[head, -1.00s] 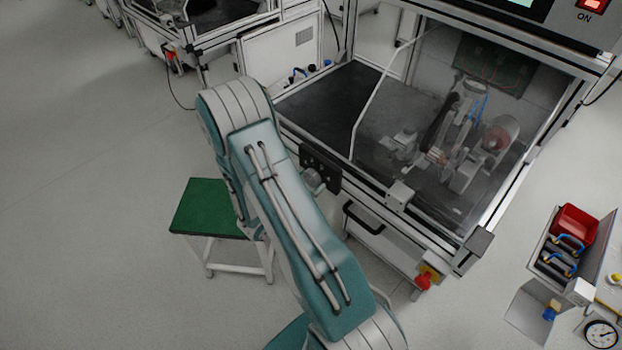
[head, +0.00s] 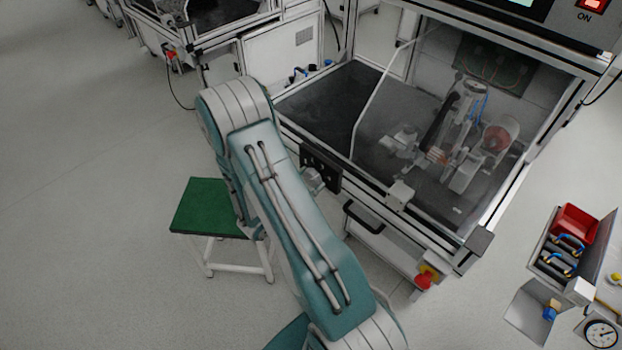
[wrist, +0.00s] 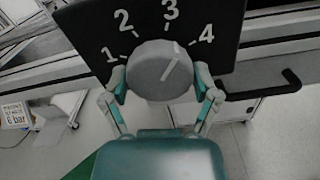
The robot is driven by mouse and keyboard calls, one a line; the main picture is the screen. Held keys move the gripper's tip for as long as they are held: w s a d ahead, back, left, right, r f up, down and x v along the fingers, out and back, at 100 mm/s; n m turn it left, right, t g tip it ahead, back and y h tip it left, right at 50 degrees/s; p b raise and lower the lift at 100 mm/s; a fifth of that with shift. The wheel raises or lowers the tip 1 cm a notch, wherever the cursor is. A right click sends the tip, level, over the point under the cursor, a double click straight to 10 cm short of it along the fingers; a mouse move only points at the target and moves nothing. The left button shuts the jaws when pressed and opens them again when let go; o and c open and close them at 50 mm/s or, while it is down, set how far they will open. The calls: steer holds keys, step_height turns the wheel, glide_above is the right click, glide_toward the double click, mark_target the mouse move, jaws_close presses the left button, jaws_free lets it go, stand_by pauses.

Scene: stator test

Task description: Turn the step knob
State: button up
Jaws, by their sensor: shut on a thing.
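The step knob (wrist: 152,77) is a round grey knob on a black panel (wrist: 85,25) marked 1 to 4, seen in the wrist view. A white line on its face points up and right, between 3 and 4. My gripper (wrist: 161,74) is shut on the knob, with one finger on its left side and one on its right. In the head view the black panel (head: 331,174) sits on the front of the test bench (head: 310,105). There my arm hides most of the gripper and knob.
A black handle (head: 363,217) is just right of the panel and below it. A green-topped stool (head: 205,207) stands left of my arm. A clear guard covers the bench's machinery (head: 470,130). A red bin (head: 575,224) is at the right. Floor at the left is clear.

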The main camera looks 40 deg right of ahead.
steer(key=m, duration=0.5)
steer(key=shift+w+m, duration=0.15)
steer(key=shift+m, duration=0.25)
stand_by(0.4)
steer(key=o, duration=1)
steer(key=shift+c, duration=0.2)
steer(key=s+a, duration=0.1)
steer(key=a, duration=1.1)
steer(key=shift+r, duration=0.1)
